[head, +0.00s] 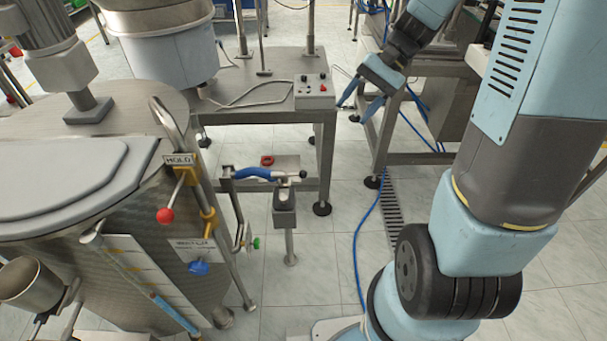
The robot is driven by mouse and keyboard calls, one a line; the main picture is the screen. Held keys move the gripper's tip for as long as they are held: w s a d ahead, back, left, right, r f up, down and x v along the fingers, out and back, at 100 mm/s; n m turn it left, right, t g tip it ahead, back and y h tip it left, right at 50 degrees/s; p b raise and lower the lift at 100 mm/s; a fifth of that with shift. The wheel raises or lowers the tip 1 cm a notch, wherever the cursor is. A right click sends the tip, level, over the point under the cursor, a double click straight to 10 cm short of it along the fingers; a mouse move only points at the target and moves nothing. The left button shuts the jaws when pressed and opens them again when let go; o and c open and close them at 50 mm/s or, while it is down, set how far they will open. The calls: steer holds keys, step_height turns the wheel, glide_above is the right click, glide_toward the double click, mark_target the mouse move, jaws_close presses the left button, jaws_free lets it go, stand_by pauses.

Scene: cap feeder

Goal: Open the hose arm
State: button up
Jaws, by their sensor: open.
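The hose arm (254,173) looks to be the short curved blue hose beside the metal tank. Its left end meets a pipe fitting by the tank, and its right end has a dark ball-tipped handle (302,174) over a grey post (285,215). I cannot tell whether it is latched to the post. My gripper (354,112) has two blue fingers spread apart, with nothing between them. It hangs in the upper middle, right of and farther back than the hose arm, clear of it.
The tank (140,240) fills the left, with a red-knob lever (166,215) and blue knob (198,268) on its side. A steel table (262,112) with a control box (314,92) stands behind the post. A blue cable (360,245) crosses the floor.

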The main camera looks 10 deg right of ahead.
steer(key=w+f+m+g+y, duration=0.1)
steer(key=w+f+m+y, duration=0.25)
steer(key=w+f, duration=0.4)
steer(key=m+t+y, duration=0.4)
steer(key=m+y, duration=0.2)
steer(key=m, duration=0.1)
glide_toward(304, 175)
step_height(304, 175, up, 8)
steer(key=s+d, duration=0.2)
step_height(304, 175, down, 10)
steer(key=m+t, duration=0.4)
steer(key=t, duration=0.1)
steer(key=shift+y, duration=0.25)
steer(key=x, duration=1.2)
steer(key=shift+s+a+f, duration=0.1)
steer(key=shift+a+f, duration=0.05)
steer(key=shift+a, duration=0.1)
jaws_close()
